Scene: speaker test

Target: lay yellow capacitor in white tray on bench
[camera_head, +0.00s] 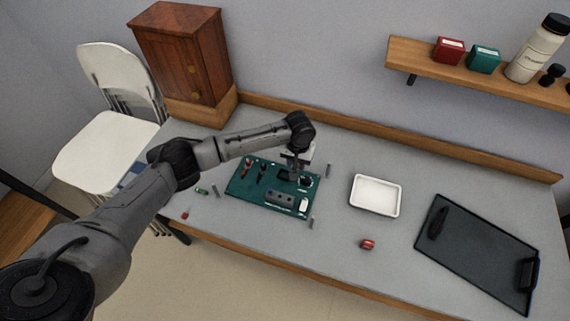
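The white tray (376,213) sits on the bench (340,275) right of the green circuit board (240,189) and looks empty. The board carries dark and red upright parts, a grey block and a small white part. I cannot make out a yellow capacitor; it may be hidden by the gripper or too small to tell. My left gripper (293,168) points down over the board's back right part, close to dark components. Its fingers are too small and dark to show whether they are open or hold something. My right gripper is not in view.
A red part (368,244) lies in front of the tray. Small red (185,215) and green (201,190) parts lie left of the board. A wooden cabinet (185,55) stands back left; a shelf (420,58) hangs back right.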

